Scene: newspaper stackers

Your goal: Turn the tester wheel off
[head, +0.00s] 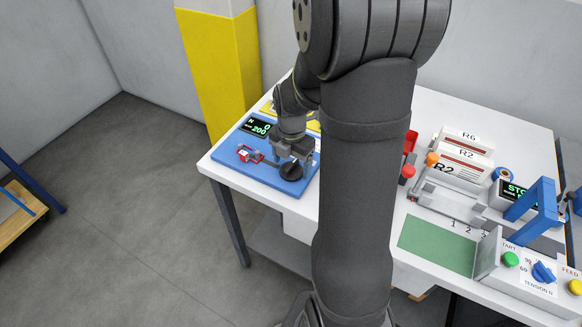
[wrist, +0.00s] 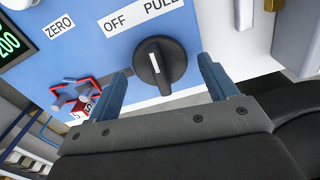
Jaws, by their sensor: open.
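The tester wheel is a round black knob (wrist: 161,64) on the tester's blue panel (head: 230,163). It also shows in the head view (head: 291,172). Labels OFF (wrist: 115,23) and PULL (wrist: 159,9) lie above it in the wrist view. The white mark on its grip bar points up and slightly left, near PULL's left end; its exact setting is hard to tell. My gripper (wrist: 164,80) is open, with one finger on each side of the knob. A gap shows on both sides. In the head view my gripper (head: 291,152) is just over the knob.
A red-and-white clamp-like part (head: 250,154) sits on the panel left of my gripper, near the lit display (head: 257,128). A yellow-and-white post (head: 222,75) stands behind. My arm hides the table's middle. A stacker with R2 boxes (head: 462,160) and buttons is at right.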

